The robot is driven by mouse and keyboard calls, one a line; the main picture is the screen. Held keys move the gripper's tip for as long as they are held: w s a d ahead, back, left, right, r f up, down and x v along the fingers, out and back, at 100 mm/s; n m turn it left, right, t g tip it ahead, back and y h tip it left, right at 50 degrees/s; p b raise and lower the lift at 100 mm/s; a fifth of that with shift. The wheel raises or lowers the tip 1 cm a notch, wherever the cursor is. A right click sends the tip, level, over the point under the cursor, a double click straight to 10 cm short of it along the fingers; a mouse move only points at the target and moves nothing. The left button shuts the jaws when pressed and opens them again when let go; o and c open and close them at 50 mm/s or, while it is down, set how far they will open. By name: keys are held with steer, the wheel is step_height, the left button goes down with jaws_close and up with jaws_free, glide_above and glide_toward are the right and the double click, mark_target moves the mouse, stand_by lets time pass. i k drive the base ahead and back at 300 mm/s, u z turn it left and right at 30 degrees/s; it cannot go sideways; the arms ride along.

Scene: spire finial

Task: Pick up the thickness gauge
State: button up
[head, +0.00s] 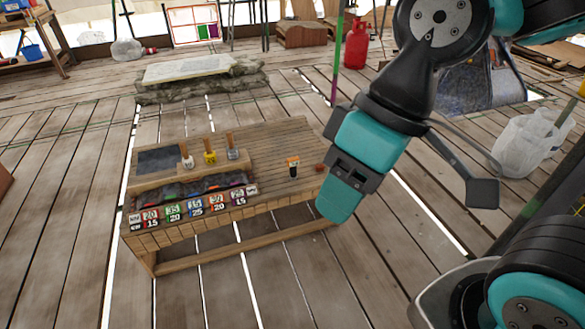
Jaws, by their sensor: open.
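I cannot tell for sure which object is the thickness gauge. A small upright item with an orange, black and white body (293,167) stands on the right part of the slatted wooden bench (270,140). A small dark red piece (319,168) lies to its right, close to my gripper in the picture. My teal and black gripper (342,196) hangs at the bench's right end, apart from the upright item. It is open, and I see nothing held; its fingertips are hard to make out from this side.
Three wooden-handled tools, white (187,161), yellow (210,157) and grey (232,154), stand at the bench's back left. A dark panel (160,160) lies beside them. Numbered coloured labels (196,205) line a trough at the front. A stone slab (187,68) stands behind.

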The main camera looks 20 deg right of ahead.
mark_target(292, 162)
steer(key=u, duration=0.25)
steer(key=i, duration=1)
steer(key=z, duration=0.35)
steer(key=i, duration=0.95)
steer(key=z, duration=0.5)
